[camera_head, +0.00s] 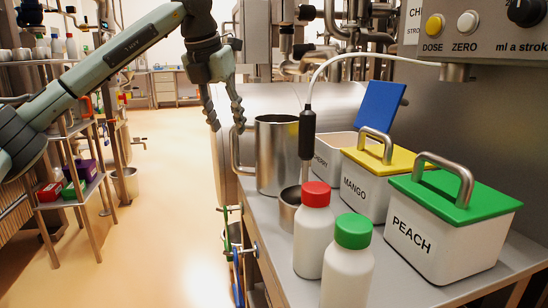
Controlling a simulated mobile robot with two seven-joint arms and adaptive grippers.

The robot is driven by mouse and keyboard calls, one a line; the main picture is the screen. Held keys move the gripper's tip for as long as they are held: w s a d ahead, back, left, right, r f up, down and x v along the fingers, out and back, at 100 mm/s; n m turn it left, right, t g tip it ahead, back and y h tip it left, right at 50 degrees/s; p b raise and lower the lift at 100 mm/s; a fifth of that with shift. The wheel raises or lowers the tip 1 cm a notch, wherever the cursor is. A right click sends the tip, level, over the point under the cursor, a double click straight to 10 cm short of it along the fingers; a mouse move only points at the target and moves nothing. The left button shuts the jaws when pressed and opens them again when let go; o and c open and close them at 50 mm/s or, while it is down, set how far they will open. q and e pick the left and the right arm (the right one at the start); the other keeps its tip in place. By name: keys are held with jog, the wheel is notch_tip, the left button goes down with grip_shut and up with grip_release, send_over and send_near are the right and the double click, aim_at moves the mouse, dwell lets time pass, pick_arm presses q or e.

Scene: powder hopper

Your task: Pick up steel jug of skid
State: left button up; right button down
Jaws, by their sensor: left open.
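The steel jug (277,156) stands upright on the grey metal bench, its handle (240,152) facing left over the bench's left edge. My left gripper (226,128) hangs above and just left of the handle, its two dark fingers pointing down and spread apart with nothing visible between them. The fingers appear close to the handle; whether they touch it I cannot tell. My right gripper is not in view.
A small steel cup (289,207), a red-capped bottle (314,235) and a green-capped bottle (348,266) stand in front of the jug. Lidded tubs, including the PEACH tub (440,235), stand at right. A black-handled probe (306,132) hangs beside the jug. Open floor lies left.

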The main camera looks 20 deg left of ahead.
aim_at(231, 140)
pick_arm(q)
jog(key=x, duration=0.3)
jog(key=shift+f, duration=0.1)
jog(key=x, duration=0.4)
jog(key=shift+w+a+f, duration=0.1)
jog(key=shift+w, duration=0.05)
jog(key=shift+w+f, duration=0.25)
jog(key=shift+f, duration=0.2)
grip_shut()
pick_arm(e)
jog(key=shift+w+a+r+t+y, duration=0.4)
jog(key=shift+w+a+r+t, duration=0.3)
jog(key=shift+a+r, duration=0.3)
pick_arm(q)
jog(key=shift+r, duration=0.15)
